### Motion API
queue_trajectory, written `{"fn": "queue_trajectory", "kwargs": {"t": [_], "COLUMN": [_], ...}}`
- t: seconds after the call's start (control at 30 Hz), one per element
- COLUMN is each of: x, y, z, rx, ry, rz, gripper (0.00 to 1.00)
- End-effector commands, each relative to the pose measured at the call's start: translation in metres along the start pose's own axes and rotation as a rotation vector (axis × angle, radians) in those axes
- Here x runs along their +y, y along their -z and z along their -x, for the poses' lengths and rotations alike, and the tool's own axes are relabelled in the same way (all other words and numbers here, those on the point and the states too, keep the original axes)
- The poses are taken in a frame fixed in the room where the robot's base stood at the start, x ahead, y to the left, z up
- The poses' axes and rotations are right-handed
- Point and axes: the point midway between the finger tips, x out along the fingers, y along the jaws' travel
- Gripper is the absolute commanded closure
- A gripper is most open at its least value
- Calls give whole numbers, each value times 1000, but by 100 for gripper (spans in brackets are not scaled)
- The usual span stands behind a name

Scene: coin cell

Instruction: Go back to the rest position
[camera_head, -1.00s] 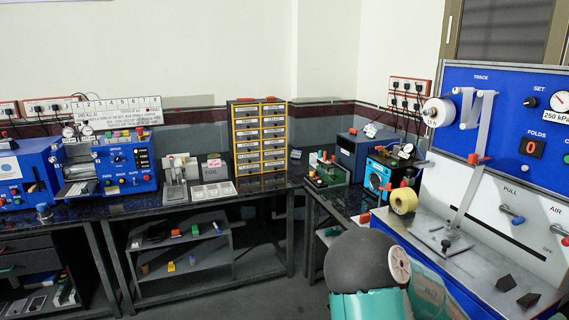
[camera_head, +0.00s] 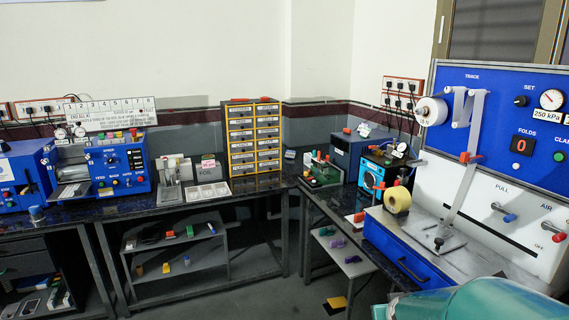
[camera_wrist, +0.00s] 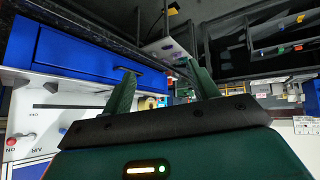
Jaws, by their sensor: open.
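My gripper (camera_wrist: 160,68) shows in the wrist view with its two green fingers spread wide and nothing between them. The wrist view is roughly upside down. A blue drawer front (camera_wrist: 75,58) of the right-hand machine lies beyond the left finger, apart from it as far as I can tell. A teal part of my arm (camera_head: 470,302) fills the bottom right corner in the head view. The fingers are not visible in the head view.
The blue tape machine (camera_head: 487,90) stands close on the right. A yellow tape roll (camera_head: 397,199) sits by its plate. A low shelf (camera_head: 347,254) holds purple pieces. A yellow drawer cabinet (camera_head: 230,152) stands on the back bench. The floor between the benches looks mostly clear.

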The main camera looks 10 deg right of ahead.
Motion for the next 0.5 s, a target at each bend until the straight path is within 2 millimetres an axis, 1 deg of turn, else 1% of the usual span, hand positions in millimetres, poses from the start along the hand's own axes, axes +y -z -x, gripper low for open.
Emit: {"fn": "queue_trajectory", "kwargs": {"t": [0.03, 0.07, 0.1, 0.17, 0.2, 0.27, 0.33, 0.4, 0.5], "x": [-21, -34, -49, -70, -83, -100, -116, -129, -140], "y": [7, 9, 10, 12, 11, 8, 2, -7, -22], "z": [18, 28, 42, 65, 81, 106, 134, 163, 199], "rx": [3, -4, -14, -30, -42, -62, -89, -114, -151], "ry": [63, 99, 143, 200, 234, 275, 309, 327, 327], "rz": [-3, -3, 0, 8, 16, 34, 59, 86, 123], "gripper": [41, 41, 41, 41, 41, 41, 41, 41, 41]}}
